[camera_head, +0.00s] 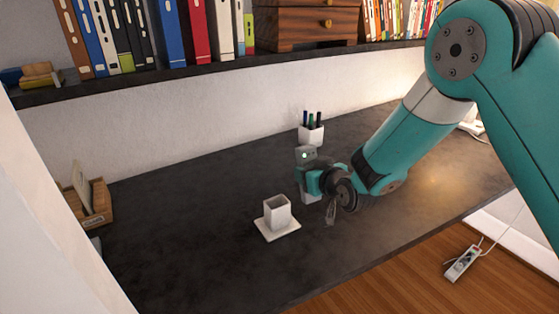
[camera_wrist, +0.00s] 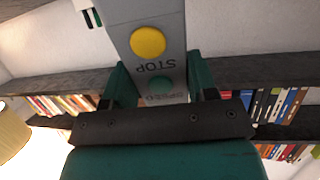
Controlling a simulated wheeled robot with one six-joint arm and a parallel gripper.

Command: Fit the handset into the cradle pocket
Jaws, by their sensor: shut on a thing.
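My gripper (camera_head: 313,181) is shut on the handset (camera_head: 305,155), a grey box with a small light near its top. The handset stands roughly upright in the jaws, and parts show above and below them. In the wrist view the handset (camera_wrist: 148,42) sits between the two fingers, showing a yellow button, the word STOP upside down and a green button. The cradle (camera_head: 265,226) is a white square pocket on a flat base plate, on the dark desk left of my gripper and nearer the camera. The pocket's opening faces up and looks empty. The handset is apart from the cradle.
A white pen cup (camera_head: 311,134) stands behind the handset. A wooden card holder (camera_head: 96,205) is at the desk's left end. A shelf (camera_head: 180,72) with books and a wooden drawer box (camera_head: 290,26) runs along the wall. The desk (camera_head: 180,230) around the cradle is clear.

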